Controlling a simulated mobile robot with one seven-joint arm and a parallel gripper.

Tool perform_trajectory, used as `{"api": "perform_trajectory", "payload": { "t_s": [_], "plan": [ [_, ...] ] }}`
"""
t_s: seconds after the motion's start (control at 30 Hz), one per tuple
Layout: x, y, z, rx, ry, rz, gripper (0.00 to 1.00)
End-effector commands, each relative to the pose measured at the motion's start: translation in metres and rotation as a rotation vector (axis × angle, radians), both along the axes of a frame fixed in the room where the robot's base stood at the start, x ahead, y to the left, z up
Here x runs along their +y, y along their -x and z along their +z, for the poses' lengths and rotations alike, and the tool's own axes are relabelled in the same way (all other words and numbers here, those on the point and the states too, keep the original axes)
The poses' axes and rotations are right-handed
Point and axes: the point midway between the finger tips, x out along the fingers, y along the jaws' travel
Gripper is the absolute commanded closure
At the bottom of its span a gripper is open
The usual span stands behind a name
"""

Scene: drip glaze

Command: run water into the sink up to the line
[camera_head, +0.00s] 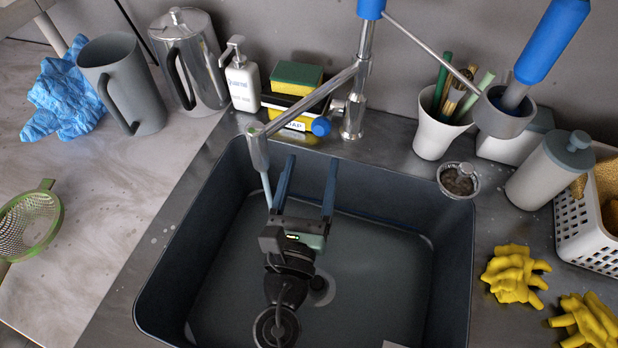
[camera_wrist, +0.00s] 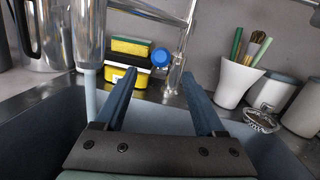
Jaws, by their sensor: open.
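The dark sink (camera_head: 452,290) fills the middle of the head view. The steel tap (camera_head: 353,115) stands behind it, with its spout (camera_head: 258,150) reaching over the left back part. A pale water stream (camera_head: 266,188) falls from the spout; it also shows at the left of the wrist view (camera_wrist: 90,95). A round blue knob (camera_head: 321,126) is on the tap and shows between my fingers in the wrist view (camera_wrist: 160,57). My gripper (camera_head: 308,165) is open and empty over the sink, fingers toward the tap, apart from the knob. I cannot make out the line or the exact water level.
A soap bottle (camera_head: 243,80), green-and-yellow sponge (camera_head: 296,77) and white brush cup (camera_head: 437,134) stand along the back. A strainer (camera_head: 459,180) lies at the sink's right back corner. Yellow gloves (camera_head: 515,276) lie right. A grey jug (camera_head: 125,85) stands left.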

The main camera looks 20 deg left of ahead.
Motion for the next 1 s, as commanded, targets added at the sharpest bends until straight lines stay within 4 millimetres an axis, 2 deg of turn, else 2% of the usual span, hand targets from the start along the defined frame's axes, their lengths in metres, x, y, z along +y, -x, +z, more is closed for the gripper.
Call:
{"api": "perform_trajectory", "payload": {
  "t_s": [0.13,0.43,0.47,0.6,0.67,0.83,1.0],
  "plan": [
    [-0.001,0.009,-0.001,0.000,0.000,0.000,0.28],
    [-0.002,0.011,-0.001,0.000,0.000,0.000,0.28],
    [-0.001,0.011,-0.001,0.000,0.000,0.000,0.32],
    [-0.002,0.011,0.001,0.010,-0.067,0.006,0.57],
    [-0.002,0.012,0.003,0.023,-0.159,0.015,0.68],
    [-0.002,0.014,0.012,0.091,-0.622,0.057,0.98],
    [-0.002,0.017,0.019,0.174,-1.172,0.102,1.00]
  ]
}}
